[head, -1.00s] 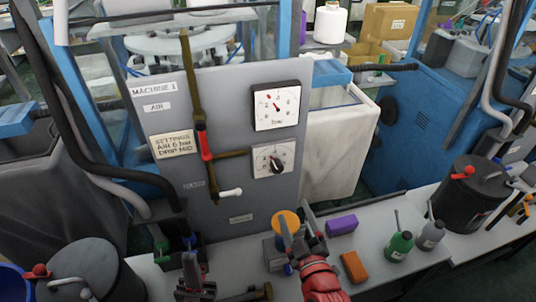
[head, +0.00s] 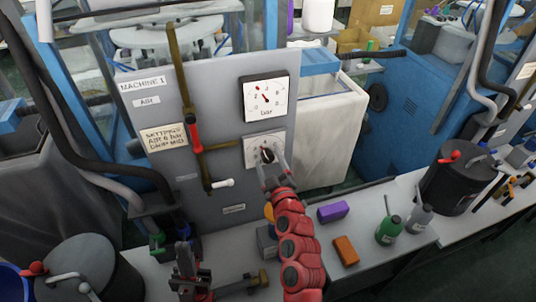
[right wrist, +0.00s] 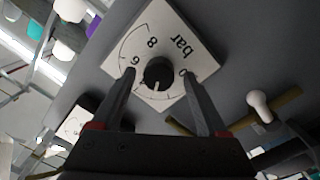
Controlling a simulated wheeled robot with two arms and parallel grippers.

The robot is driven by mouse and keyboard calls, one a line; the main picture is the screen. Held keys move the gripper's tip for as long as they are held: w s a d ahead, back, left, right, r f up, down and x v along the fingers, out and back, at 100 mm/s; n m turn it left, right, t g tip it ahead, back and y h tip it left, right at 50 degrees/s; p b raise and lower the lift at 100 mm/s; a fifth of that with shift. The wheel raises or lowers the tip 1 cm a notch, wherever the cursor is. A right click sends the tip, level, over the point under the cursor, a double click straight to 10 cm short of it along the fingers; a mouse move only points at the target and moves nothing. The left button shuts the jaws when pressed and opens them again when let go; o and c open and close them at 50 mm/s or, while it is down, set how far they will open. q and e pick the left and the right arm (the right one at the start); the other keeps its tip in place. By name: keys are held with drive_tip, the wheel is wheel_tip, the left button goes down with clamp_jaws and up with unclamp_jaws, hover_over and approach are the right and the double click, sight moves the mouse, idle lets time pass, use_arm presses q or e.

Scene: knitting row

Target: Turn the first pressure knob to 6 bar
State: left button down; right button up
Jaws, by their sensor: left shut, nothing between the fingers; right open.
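The black pressure knob (head: 268,155) sits on a white dial plate marked in bar, on the grey machine panel. The right wrist view shows the knob (right wrist: 158,72) with a pale mark pointing towards the bottom of that picture, away from the 8. My right gripper (head: 272,168) is open in front of the dial. In the right wrist view its fingers (right wrist: 159,76) stand either side of the knob; I cannot tell whether they touch it. Above is a gauge (head: 266,98) with a red needle. My left gripper (head: 188,262) is shut and empty, low over the bench.
A settings card (head: 164,138) reads air 6 bar. A brown pipe with a red lever (head: 194,136) and a white-handled valve (head: 222,184) lie left of the dial. A purple block (head: 333,212), an orange block (head: 346,250) and a green bottle (head: 390,228) stand on the bench.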

drive_tip(key=shift+x, duration=0.8)
clamp_jaws()
